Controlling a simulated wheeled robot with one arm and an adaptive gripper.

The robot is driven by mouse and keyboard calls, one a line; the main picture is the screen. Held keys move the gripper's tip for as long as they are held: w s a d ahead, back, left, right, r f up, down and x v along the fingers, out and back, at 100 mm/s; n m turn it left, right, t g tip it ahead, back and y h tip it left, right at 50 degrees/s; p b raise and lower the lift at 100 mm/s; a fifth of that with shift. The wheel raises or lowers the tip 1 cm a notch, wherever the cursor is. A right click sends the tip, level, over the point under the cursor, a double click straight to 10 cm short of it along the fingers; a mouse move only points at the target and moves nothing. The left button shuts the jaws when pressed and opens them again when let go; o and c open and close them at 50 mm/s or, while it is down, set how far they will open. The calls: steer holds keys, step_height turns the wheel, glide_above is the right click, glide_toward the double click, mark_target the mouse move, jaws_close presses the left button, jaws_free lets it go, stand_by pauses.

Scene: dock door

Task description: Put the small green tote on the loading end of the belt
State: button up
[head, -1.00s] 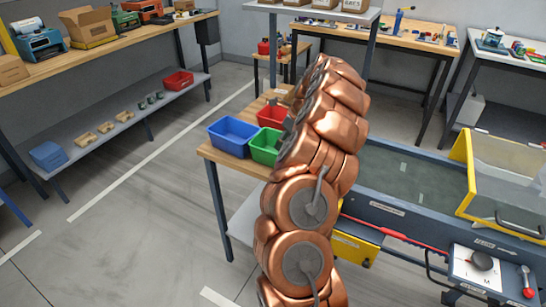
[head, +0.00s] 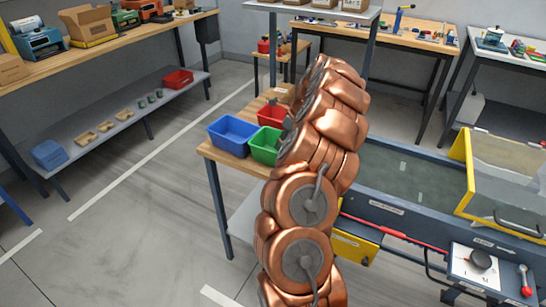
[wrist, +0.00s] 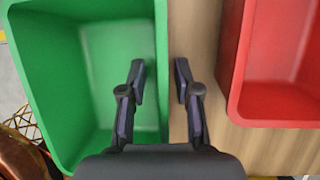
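The small green tote (head: 264,146) stands on a wooden table, mostly visible in the head view, its right part hidden by my arm. In the wrist view the green tote (wrist: 115,75) fills the left side and looks empty. My gripper (wrist: 160,75) is open. Its left finger is over the inside of the tote and its right finger is outside, with the tote's right wall between them. Gaps show on both sides of that wall. The belt (head: 405,175) is dark green and runs to the right behind my arm; its near left end is partly hidden.
A blue tote (head: 233,135) stands left of the green one. A red tote (head: 272,116) stands behind it; it also shows in the wrist view (wrist: 240,75), right of my gripper. A yellow-framed guard (head: 500,175) covers the belt's right part. The belt surface before it looks clear.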

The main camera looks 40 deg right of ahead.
jaws_close()
stand_by(0.6)
